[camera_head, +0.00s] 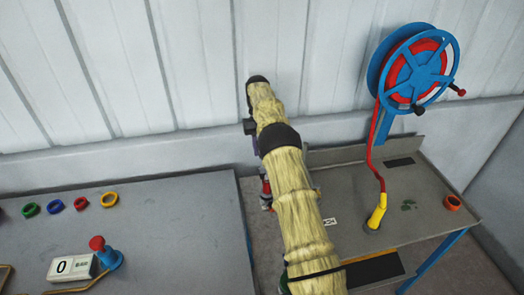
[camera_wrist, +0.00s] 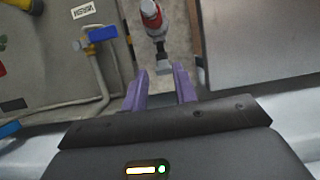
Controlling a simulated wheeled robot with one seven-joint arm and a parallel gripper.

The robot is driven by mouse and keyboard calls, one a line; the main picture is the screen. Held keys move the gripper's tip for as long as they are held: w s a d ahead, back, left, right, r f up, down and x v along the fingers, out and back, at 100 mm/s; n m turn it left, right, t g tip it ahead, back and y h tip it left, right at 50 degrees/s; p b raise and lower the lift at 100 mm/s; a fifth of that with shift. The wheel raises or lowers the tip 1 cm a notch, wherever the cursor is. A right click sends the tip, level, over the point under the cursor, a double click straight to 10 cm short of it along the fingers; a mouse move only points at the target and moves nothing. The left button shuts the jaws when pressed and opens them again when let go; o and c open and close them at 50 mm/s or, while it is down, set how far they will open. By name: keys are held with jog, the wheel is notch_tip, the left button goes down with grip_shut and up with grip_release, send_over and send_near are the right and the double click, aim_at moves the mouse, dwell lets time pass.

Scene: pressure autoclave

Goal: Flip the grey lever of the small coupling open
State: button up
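A small red and grey metal coupling (camera_wrist: 152,22) shows at the top middle of the wrist view, with a short grey piece (camera_wrist: 163,66) at its lower end that may be the lever. My gripper (camera_wrist: 160,77) has two purple fingers, spread apart. The grey piece appears between or just beyond the fingertips; I cannot tell whether they touch it. In the head view, a red and metal part (camera_head: 266,190), probably the same coupling, shows beside my arm in the gap between the tables. My arm hides most of my gripper there.
A pipe with a blue-handled valve (camera_wrist: 102,34) stands left of my fingers. A grey table (camera_head: 150,240) is on the left, with several coloured rings and a red-knobbed lever (camera_head: 98,244). The right bench (camera_head: 430,215) carries a hose reel (camera_head: 415,68) and a yellow nozzle (camera_head: 376,212).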

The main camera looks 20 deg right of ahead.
jog(key=shift+d, duration=0.25)
jog(key=c, duration=0.3)
jog(key=d+n, duration=0.1)
jog(key=s+d+n+t+y+p, duration=0.1)
jog(key=d+n, duration=0.1)
jog(key=d+n+t, duration=0.1)
jog(key=d, duration=0.1)
jog(key=shift+s+d+f+n+y, duration=0.2)
jog(key=shift+f+n+y, duration=0.1)
jog(key=shift+n+y, duration=0.1)
grip_shut()
jog(key=s+a+r+n+t+p, duration=0.1)
jog(key=s+r+n+t, duration=0.1)
jog(key=n, duration=0.4)
jog(key=s+a+r+n+t+y+p, duration=0.1)
jog(key=s+r+n+t, duration=0.2)
jog(key=s+n, duration=0.2)
jog(key=shift+a+r+n+t, duration=0.2)
jog(key=shift+a+n+t, duration=0.2)
jog(key=shift+n, duration=0.4)
jog(key=shift+s, duration=0.1)
